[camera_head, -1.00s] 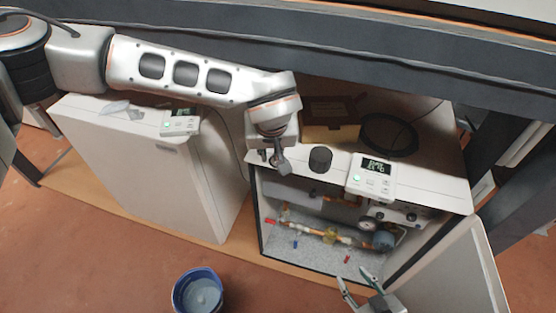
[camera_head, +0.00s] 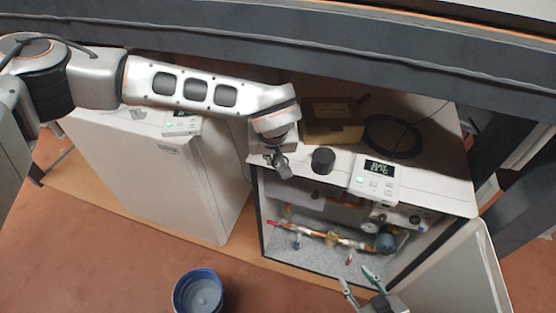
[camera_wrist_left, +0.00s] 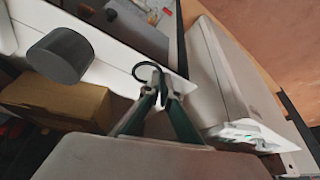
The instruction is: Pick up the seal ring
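The seal ring (camera_wrist_left: 147,72) is a small black ring in the left wrist view, at the fingertips, above the white front edge of the unit's top. My left gripper (camera_wrist_left: 163,82) has its fingertips drawn close together with the ring's right side between them, so it looks shut on the ring. In the head view my left gripper (camera_head: 278,165) hangs over the front left corner of the open heat pump's top (camera_head: 430,180); the ring is too small to make out there. My right gripper (camera_head: 361,283) is open and empty in front of the open cabinet, low in the view.
A black cylinder (camera_head: 322,160), a brown box (camera_head: 333,121), a large black ring-shaped thing (camera_head: 393,137) and a display panel (camera_head: 376,180) are on the open unit. A closed white unit (camera_head: 165,175) stands left. A blue bucket (camera_head: 199,291) stands on the floor.

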